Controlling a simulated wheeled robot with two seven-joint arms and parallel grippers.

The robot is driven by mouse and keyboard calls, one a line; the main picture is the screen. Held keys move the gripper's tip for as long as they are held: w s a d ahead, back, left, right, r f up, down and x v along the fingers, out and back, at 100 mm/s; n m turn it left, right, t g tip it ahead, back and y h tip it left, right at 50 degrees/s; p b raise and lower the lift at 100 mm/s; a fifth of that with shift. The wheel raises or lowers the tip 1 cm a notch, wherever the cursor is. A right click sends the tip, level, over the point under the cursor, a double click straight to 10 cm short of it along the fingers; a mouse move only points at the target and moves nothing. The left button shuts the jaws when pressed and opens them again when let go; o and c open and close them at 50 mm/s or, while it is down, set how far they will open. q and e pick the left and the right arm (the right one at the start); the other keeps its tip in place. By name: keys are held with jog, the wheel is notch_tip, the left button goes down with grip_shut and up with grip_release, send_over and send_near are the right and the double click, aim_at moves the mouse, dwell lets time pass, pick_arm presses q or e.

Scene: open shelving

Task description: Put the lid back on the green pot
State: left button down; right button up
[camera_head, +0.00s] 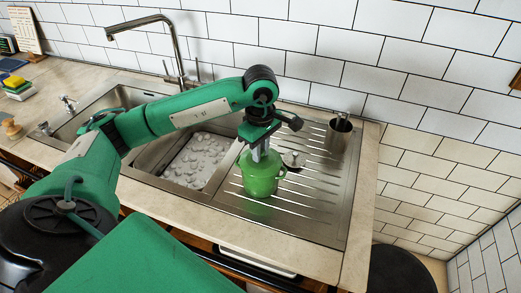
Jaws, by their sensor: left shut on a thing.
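The green pot (262,181) stands upright on the ribbed metal drainboard, right of the sink bowls. A small loop handle shows on its right side. My left gripper (260,153) points straight down over the middle of the pot's top. Its fingers are shut on what seems to be the pot's lid, at or just above the rim. The fingers and the small size hide the lid's outline, so I cannot tell whether it is seated. My right gripper is not in view.
A small metal piece with a knob (292,160) lies just behind the pot on the right. The sink bowl (197,161) is on the left, the tiled wall behind. The drainboard's front right (318,210) is clear.

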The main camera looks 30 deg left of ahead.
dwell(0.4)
pick_arm(q)
jog(key=c, duration=0.7)
grip_release()
jog(key=shift+r, duration=0.1)
jog(key=shift+r+p, duration=1.6)
jog(key=shift+r, duration=1.8)
jog(key=shift+c, duration=0.3)
grip_shut()
